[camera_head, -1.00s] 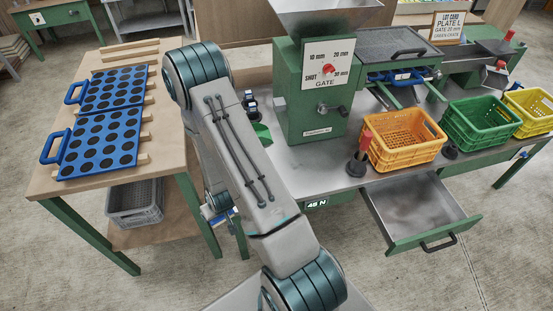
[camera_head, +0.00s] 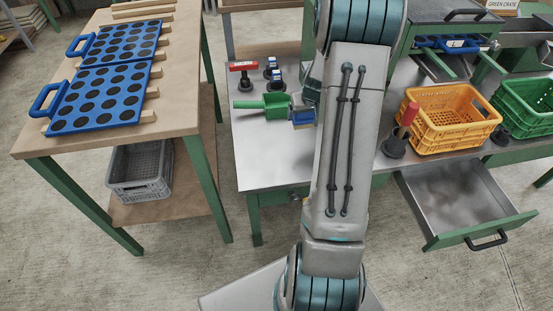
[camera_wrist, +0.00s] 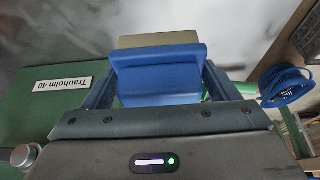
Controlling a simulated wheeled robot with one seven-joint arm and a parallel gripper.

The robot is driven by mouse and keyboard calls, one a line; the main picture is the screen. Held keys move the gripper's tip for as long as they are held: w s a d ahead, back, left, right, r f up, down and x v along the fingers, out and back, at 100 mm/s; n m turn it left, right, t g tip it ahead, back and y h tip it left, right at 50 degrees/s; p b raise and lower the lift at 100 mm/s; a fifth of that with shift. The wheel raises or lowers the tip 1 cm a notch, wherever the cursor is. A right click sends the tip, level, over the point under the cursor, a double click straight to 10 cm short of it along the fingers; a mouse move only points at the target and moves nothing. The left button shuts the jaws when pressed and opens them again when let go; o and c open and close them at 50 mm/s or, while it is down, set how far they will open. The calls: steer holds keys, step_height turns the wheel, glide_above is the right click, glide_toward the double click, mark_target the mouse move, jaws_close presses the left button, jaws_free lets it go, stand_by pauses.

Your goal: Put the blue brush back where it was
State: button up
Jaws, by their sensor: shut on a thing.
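My gripper (camera_wrist: 160,90) is shut on the blue brush (camera_wrist: 158,72), whose blue body sits between the two fingers. Its pale beige bristle block (camera_wrist: 158,40) shows beyond the body in the wrist view. In the head view the brush (camera_head: 303,118) shows just left of my arm, over the left part of the metal bench (camera_head: 270,160), beside the green scoop (camera_head: 268,105). My arm hides most of the gripper there. I cannot tell whether the brush touches the bench.
A red-handled tool (camera_head: 243,66) and small blue-topped black items stand behind the scoop. A drawer (camera_head: 465,210) hangs open below the orange crate (camera_head: 450,140). A wooden table (camera_head: 180,100) with blue perforated plates (camera_head: 100,102) stands left. The bench front left is clear.

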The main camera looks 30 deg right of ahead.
steer(key=shift+s+d+r+b, duration=0.1)
steer(key=shift+d+r+b, duration=0.15)
steer(key=shift+d, duration=0.25)
steer(key=shift+s+d+r+b, duration=0.1)
steer(key=shift+d+r, duration=0.15)
steer(key=shift+d, duration=0.2)
steer(key=w+a+f, duration=0.1)
steer(key=a+f, duration=0.1)
steer(key=a, duration=0.1)
steer(key=w+a+f, duration=0.1)
steer(key=a+f, duration=0.1)
steer(key=a, duration=0.2)
steer(key=w+a+f, duration=0.1)
steer(key=a+f, duration=0.1)
steer(key=a, duration=0.1)
steer(key=shift+a+f, duration=0.3)
steer(key=shift+a, duration=0.1)
steer(key=shift+f+b, duration=0.75)
steer(key=shift+f, duration=1.3)
steer(key=o, duration=0.9)
steer(key=shift+f, duration=0.1)
